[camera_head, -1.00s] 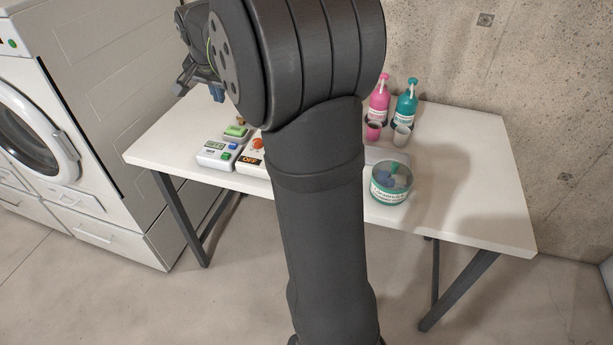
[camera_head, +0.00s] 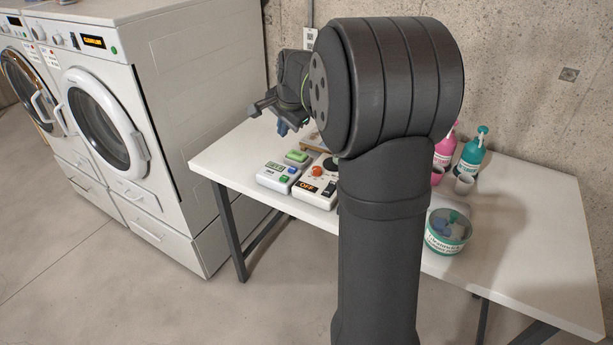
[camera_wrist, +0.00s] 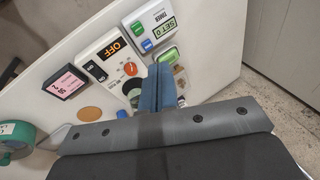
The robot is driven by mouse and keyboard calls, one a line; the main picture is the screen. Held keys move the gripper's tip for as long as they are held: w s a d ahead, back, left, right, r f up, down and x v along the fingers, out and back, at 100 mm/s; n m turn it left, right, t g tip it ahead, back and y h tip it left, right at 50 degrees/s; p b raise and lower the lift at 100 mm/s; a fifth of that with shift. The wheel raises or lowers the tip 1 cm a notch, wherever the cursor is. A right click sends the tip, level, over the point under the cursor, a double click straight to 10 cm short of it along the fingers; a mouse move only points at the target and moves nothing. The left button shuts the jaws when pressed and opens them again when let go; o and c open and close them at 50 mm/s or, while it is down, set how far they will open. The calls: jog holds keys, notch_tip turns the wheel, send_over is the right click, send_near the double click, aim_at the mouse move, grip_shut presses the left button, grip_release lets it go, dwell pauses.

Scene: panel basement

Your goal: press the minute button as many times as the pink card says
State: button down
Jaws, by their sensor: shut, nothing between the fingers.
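The white timer box (camera_head: 278,175) sits on the table, left of the box marked OFF. In the wrist view, the timer (camera_wrist: 150,25) has a display reading SET 0, a blue button (camera_wrist: 137,27) and a green button (camera_wrist: 147,44); I cannot read which is the minute button. A pink card (camera_wrist: 66,83) in a dark frame lies at left in the wrist view; its small text seems to end in a 2. My gripper (camera_wrist: 162,72) is shut and empty, its blue fingertips over the table near the timer and apart from its buttons in the picture. My gripper (camera_head: 283,127) is partly hidden in the head view.
The OFF box (camera_head: 316,187) with an orange knob stands beside the timer. A round tub (camera_head: 447,232), pink and teal bottles (camera_head: 472,150) and cups stand to the right. Washing machines (camera_head: 110,130) stand left. The table's front right is clear.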

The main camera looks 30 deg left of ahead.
jog(key=w+a+f+m+y, duration=0.2)
jog(key=w+f+m+y, duration=0.1)
jog(key=f+m, duration=0.15)
jog(key=m+y, duration=0.2)
jog(key=m, duration=0.4)
send_over(295, 170)
notch_tip(295, 170, down, 3)
jog(key=shift+f, duration=0.1)
jog(key=shift+f, duration=4.3)
jog(key=shift+f, duration=0.1)
jog(key=shift+f, duration=0.3)
